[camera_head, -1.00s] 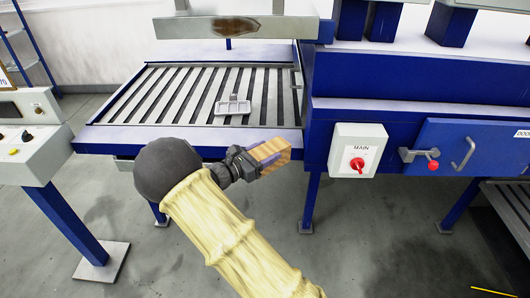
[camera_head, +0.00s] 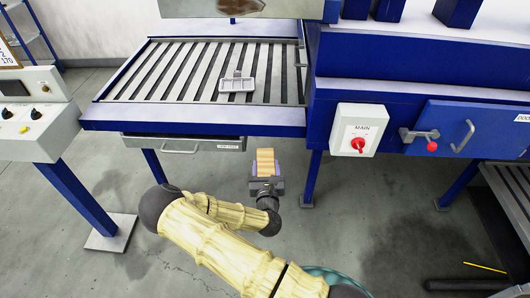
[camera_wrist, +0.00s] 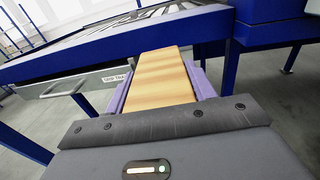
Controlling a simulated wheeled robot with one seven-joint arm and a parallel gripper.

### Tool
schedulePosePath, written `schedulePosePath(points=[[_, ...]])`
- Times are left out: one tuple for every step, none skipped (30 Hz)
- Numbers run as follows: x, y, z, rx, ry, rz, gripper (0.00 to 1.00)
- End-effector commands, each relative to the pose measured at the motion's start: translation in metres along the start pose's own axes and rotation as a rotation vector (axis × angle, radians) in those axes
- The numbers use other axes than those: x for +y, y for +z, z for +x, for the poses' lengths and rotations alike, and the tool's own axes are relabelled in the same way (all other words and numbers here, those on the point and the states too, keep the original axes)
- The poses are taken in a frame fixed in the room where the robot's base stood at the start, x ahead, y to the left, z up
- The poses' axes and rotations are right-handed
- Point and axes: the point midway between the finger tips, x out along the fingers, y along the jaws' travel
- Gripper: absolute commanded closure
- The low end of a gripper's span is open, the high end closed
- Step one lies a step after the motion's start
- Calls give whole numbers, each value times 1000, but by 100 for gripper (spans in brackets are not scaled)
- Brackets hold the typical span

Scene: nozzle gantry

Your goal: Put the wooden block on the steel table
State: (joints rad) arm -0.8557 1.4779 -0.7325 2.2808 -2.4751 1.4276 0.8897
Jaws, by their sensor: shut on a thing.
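The wooden block (camera_head: 265,161) is light striped wood, held at the end of my gripper (camera_head: 266,172) in the head view. My gripper is shut on it; in the wrist view the block (camera_wrist: 158,78) lies between the two purple fingers. The steel table (camera_head: 112,100) is a slatted grey top in a blue frame. The block is apart from the table, in front of its front edge and near its right end in the head view. Part of the block is hidden by the gripper.
A small grey tray-like piece (camera_head: 237,84) lies on the slats. A drawer (camera_head: 186,143) hangs under the table's front edge. A blue machine with a MAIN switch box (camera_head: 355,130) stands right. A control console (camera_head: 30,115) stands left. Most slats are clear.

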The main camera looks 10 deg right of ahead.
Motion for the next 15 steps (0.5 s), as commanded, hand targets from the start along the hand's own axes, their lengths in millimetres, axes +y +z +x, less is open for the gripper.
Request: schedulePosePath(points=[[-2, -7, -4, 3, 32, -10, 77], [-3, -11, -7, 3, 50, -10, 77], [-4, -17, -10, 2, 74, -10, 77], [-6, -21, -12, 2, 91, -9, 77], [-6, -25, -14, 2, 107, -8, 77], [-8, -30, -17, 0, 127, -6, 77], [-9, -33, -20, 1, 140, -6, 77], [-9, -36, -21, 0, 153, -5, 77], [-10, -39, -23, -1, 166, -3, 77], [-11, -41, -25, -1, 174, -2, 77], [-11, -42, -26, -2, 181, -1, 77], [-11, -44, -27, -2, 188, -1, 77], [-12, -45, -28, -3, 191, 0, 77], [-12, -45, -28, -3, 192, 1, 77], [-12, -45, -28, -4, 194, 2, 77]])
